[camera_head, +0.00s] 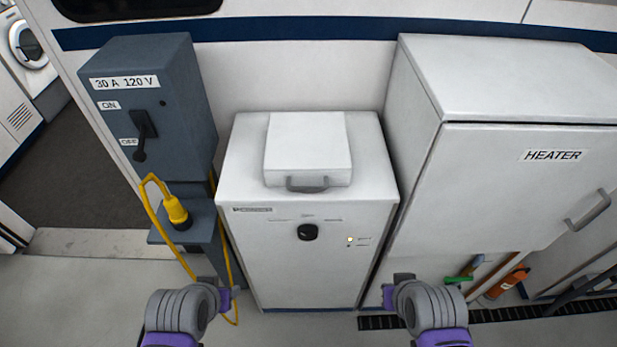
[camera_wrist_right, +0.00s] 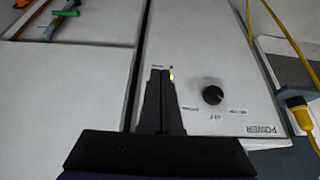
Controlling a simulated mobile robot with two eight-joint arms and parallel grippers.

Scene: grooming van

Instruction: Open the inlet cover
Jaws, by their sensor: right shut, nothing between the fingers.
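A white raised cover (camera_head: 308,143) with a grey bar handle (camera_head: 307,185) at its front edge sits closed on top of the white power unit (camera_head: 310,265). It is the only cover of this kind in view, though no label names it as the inlet cover. My left gripper (camera_head: 228,298) is low in front of the unit's left side; its fingers are hard to make out. My right gripper (camera_head: 390,295) is low in front of the unit's right side. In the right wrist view its fingers (camera_wrist_right: 163,72) are shut and empty, before the unit's front with its knob (camera_wrist_right: 212,95).
A grey switch box (camera_head: 155,105) with its lever down near OFF stands at left. A yellow plug (camera_head: 176,211) and cable hang below it. A white HEATER cabinet (camera_head: 510,185) with a handle stands close at right. An orange cylinder (camera_head: 507,283) lies beneath. Space above the unit is clear.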

